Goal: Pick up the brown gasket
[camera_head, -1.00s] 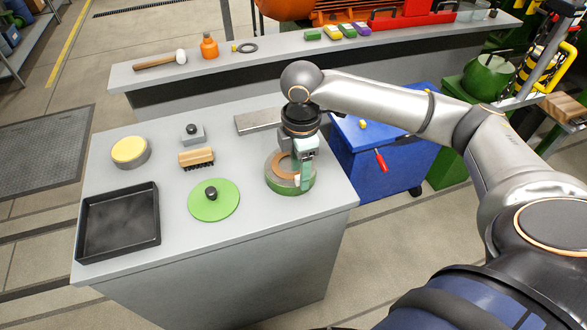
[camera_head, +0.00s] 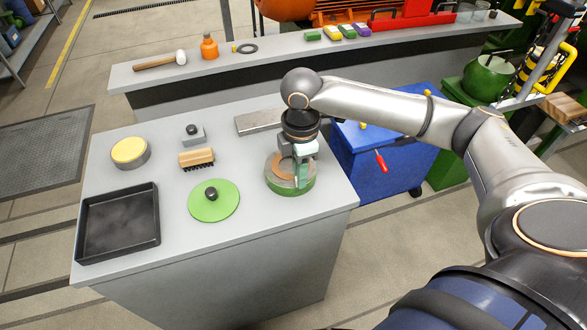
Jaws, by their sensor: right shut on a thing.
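The brown gasket (camera_head: 284,168) is a flat ring lying at the top of the round green case (camera_head: 290,187) on the grey workbench. My right gripper (camera_head: 302,180) points down over the right side of the case, and its fingers cover part of the gasket there. It is shut on the gasket, which still looks level with the case top; I cannot tell whether it is lifted clear. A green round lid (camera_head: 226,203) with a black knob lies to the left on the bench. My left gripper is not in view.
A black tray (camera_head: 83,247), a yellow-topped round tin (camera_head: 145,160), a brush (camera_head: 197,157), a small grey block with a black knob (camera_head: 196,138) and a flat metal bar (camera_head: 252,123) share the bench. A blue cabinet (camera_head: 405,165) stands to the right. The bench front is clear.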

